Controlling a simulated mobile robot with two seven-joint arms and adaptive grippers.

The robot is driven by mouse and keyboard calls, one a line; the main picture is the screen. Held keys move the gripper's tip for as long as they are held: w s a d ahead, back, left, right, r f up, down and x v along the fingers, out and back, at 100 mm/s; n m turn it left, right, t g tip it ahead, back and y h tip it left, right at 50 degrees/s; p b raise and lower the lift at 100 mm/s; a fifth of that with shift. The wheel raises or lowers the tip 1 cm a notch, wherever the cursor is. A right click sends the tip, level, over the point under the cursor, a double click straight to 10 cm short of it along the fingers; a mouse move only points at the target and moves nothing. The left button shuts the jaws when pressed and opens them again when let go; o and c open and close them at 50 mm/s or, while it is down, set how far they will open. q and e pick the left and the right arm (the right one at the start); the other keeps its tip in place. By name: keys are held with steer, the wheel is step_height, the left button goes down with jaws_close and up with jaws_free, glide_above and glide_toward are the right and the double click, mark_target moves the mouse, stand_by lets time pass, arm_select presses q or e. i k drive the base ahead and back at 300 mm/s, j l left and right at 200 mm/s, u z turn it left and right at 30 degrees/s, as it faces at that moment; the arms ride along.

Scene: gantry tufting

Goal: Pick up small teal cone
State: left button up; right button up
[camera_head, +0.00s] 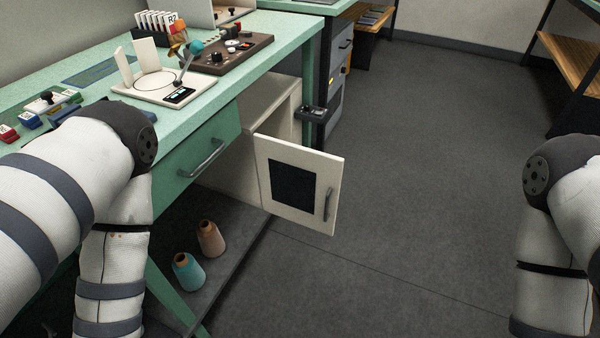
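A teal cone (187,272) of thread with a tan top stands upright on the dark lower shelf under the green desk. A brownish-pink cone (210,239) stands just behind it to the right. A small teal rounded item (196,47) also shows on the desk top near the orange item; its exact shape is too small to tell. My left arm comes in from the left and bends down past the desk front, and its gripper is out of frame. My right arm is at the right edge, and its gripper is also out of frame.
The green desk (222,98) carries a white scale-like device (150,92), a brown control panel (232,52) and small coloured items at left. A cream cabinet door (327,165) stands open beside the shelf (235,262). The grey floor (430,150) is clear between my arms.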

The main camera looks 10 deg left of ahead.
mark_target(190, 276)
steer(key=u, duration=1.4)
steer(key=i+l+u, duration=0.25)
steer(key=l+u, duration=0.25)
steer(key=l, duration=0.25)
steer(key=i+l+u, duration=0.25)
steer(key=l, duration=0.15)
steer(key=l+u, duration=0.25)
steer(key=l, duration=0.15)
steer(key=k, duration=0.05)
